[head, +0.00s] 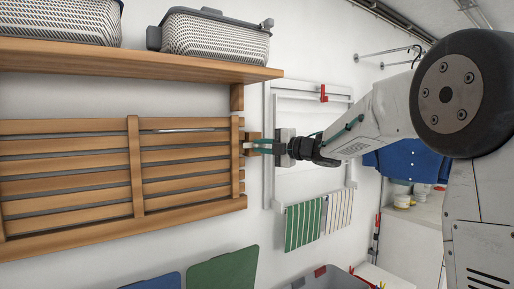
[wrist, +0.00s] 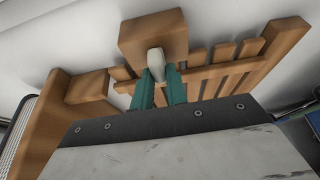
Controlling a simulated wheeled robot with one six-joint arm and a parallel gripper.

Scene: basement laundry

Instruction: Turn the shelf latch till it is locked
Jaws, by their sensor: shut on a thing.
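The shelf latch shows in the wrist view as a pale rounded knob (wrist: 156,61) in front of a square wooden block (wrist: 150,35). My gripper (wrist: 160,80) has its two teal fingers shut on this knob, one on each side. In the head view my gripper (head: 250,146) reaches in from the right to the right edge of the slatted wooden shelf panel (head: 134,170). The panel stands upright, flat along the wall. The fingers largely hide the latch there, so its turn angle is hard to tell.
Above the panel is a wooden wall shelf (head: 130,60) with grey-white baskets (head: 215,38). A white wall frame (head: 269,150) stands behind my gripper. Striped cloths (head: 303,224) hang below it. A grey bin (head: 330,279) and a green board (head: 222,271) are lower down.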

